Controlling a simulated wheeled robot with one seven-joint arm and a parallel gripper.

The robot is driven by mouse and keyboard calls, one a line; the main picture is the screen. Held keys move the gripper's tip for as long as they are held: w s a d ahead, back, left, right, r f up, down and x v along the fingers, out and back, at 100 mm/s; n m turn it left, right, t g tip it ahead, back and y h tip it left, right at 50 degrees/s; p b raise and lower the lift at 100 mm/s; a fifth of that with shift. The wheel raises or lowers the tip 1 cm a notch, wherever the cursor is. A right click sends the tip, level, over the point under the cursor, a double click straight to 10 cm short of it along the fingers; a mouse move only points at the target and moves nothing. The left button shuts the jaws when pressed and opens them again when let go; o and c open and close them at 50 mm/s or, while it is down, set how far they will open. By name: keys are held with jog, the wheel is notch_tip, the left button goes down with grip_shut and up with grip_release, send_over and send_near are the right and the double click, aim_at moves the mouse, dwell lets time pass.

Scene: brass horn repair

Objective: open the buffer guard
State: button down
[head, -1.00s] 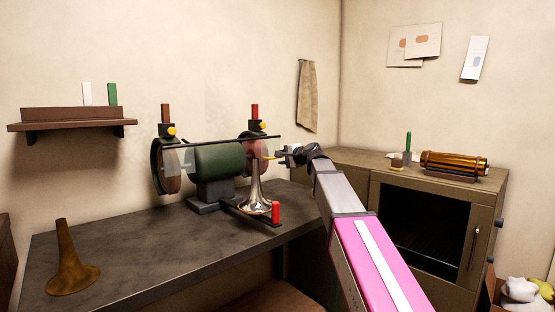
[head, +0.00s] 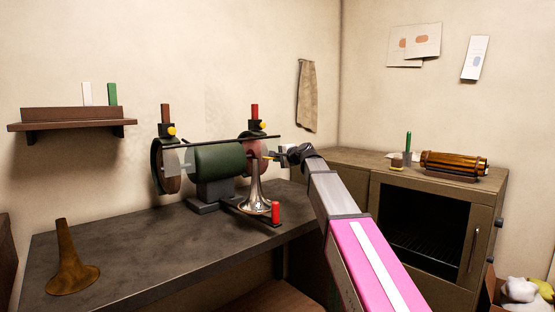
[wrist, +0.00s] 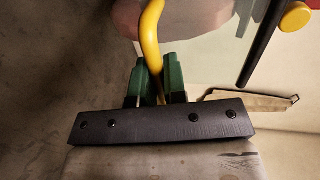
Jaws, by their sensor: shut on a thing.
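The buffer (head: 219,160) is a green motor on the dark bench with a wheel at each end. A clear guard hangs in front of each; the left guard (head: 172,160) is pale and see-through. The right guard hangs before the reddish right wheel (head: 250,149) and is hard to make out in the head view. A bent yellow handle (wrist: 152,28) fills the upper middle of the wrist view. My gripper (wrist: 156,72) has its green fingers shut on the handle's lower end. In the head view my gripper (head: 279,157) is just right of the right wheel.
A silver horn bell (head: 257,192) stands below the right wheel, close to a red-handled lever (head: 275,212). A brown bell (head: 71,262) stands at the bench's left. A cabinet (head: 490,225) stands at right. A dark rod (wrist: 268,45) crosses the wrist view's upper right.

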notch_tip(320, 180, up, 14)
jog(key=s+d+g+h, duration=0.2)
jog(key=g+h, duration=0.5)
jog(key=shift+s+d+f, duration=0.25)
jog(key=shift+s+d, duration=0.1)
jog(key=shift+d, duration=0.05)
dwell(0.6)
dwell(0.5)
jog(key=c, duration=1.2)
grip_release()
jog(key=shift+a, duration=0.1)
